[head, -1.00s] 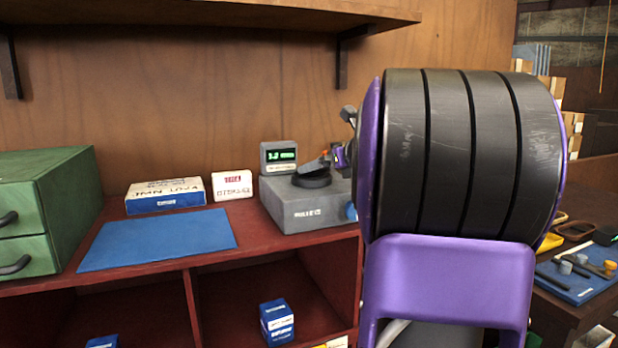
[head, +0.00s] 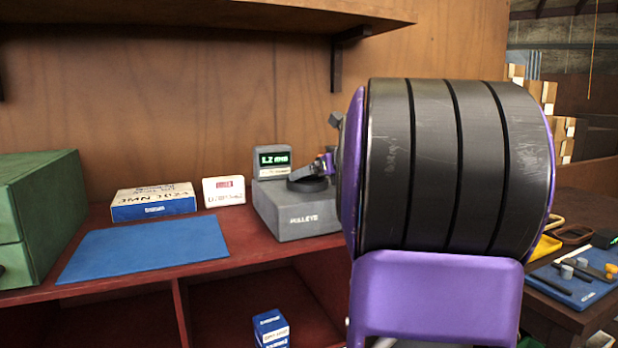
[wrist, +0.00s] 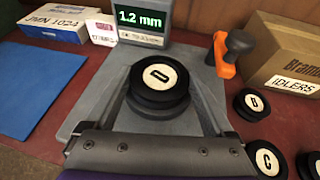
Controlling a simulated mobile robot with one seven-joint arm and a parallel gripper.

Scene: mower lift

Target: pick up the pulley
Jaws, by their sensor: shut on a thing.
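The pulley (wrist: 158,83) is a black grooved disc with a cream label bearing one letter that looks like a D. It is at the top of a grey gauge (wrist: 85,127) with a green display reading 1.2 mm. My gripper (wrist: 160,88) is shut on the pulley, with a grey finger along each side. I cannot tell whether the pulley touches the gauge or is just clear of it. In the head view the pulley (head: 307,184) shows as a dark disc on the gauge (head: 295,212); my arm hides most of the gripper.
An orange, black-knobbed handle (wrist: 225,58) stands close right of the pulley. Further right are black pulleys (wrist: 253,104) and a cardboard box (wrist: 290,62) marked IDLERS. Left are a blue mat (head: 145,248), small boxes (head: 153,203) and a green drawer unit (head: 50,205). A shelf hangs above.

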